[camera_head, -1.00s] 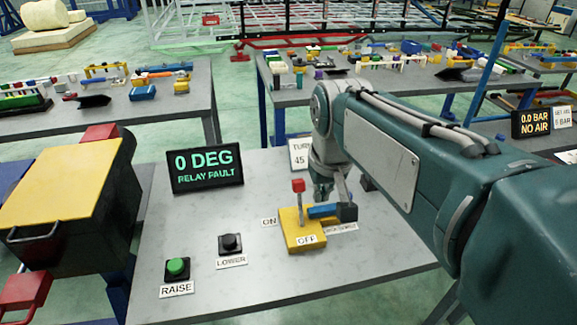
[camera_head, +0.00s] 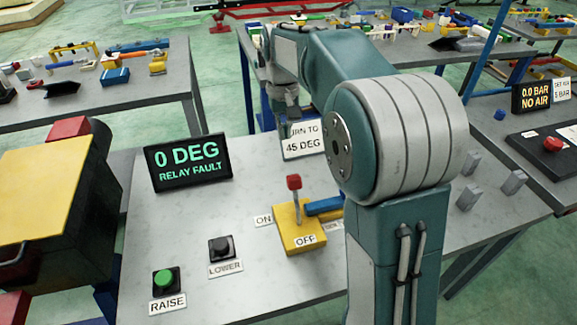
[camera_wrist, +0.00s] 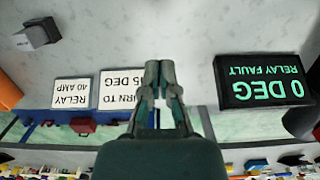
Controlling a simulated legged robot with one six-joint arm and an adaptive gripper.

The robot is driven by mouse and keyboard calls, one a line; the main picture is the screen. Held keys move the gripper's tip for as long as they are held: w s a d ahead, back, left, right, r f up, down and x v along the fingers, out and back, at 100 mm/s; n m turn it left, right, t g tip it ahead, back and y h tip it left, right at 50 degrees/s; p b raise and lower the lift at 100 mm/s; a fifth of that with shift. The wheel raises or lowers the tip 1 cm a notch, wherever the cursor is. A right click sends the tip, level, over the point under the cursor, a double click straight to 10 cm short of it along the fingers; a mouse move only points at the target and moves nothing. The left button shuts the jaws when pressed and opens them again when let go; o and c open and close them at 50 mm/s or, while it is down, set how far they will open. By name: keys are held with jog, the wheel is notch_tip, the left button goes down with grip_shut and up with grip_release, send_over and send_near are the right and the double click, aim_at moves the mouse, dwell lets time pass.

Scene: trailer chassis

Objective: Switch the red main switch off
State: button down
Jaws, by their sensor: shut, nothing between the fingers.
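The red main switch is a red knob (camera_head: 294,182) on a thin stalk rising from a yellow base (camera_head: 299,237) on the grey table. The lever stands roughly upright. An ON label (camera_head: 264,220) lies at its left and an OFF label (camera_head: 305,241) at the base's front. A blue bar (camera_head: 324,206) lies at the base's right; my arm hides its far end. My gripper (camera_head: 289,112) is beyond the switch, near the angle sign, and apart from the lever. In the wrist view my gripper (camera_wrist: 160,68) has its fingers together and empty; the switch is not visible there.
A display (camera_head: 187,162) reading 0 DEG RELAY FAULT stands behind the raise button (camera_head: 163,282) and lower button (camera_head: 221,248). An angle sign (camera_head: 304,140) stands behind the switch. A yellow-topped box (camera_head: 55,185) is at left. The wrist view shows a dark block (camera_wrist: 40,33).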

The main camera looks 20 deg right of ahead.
aim_at(297, 201)
jog(key=shift+a, duration=0.1)
jog(key=s+f, duration=0.4)
jog(key=f, duration=0.4)
jog(key=shift+s, duration=0.35)
dwell(0.5)
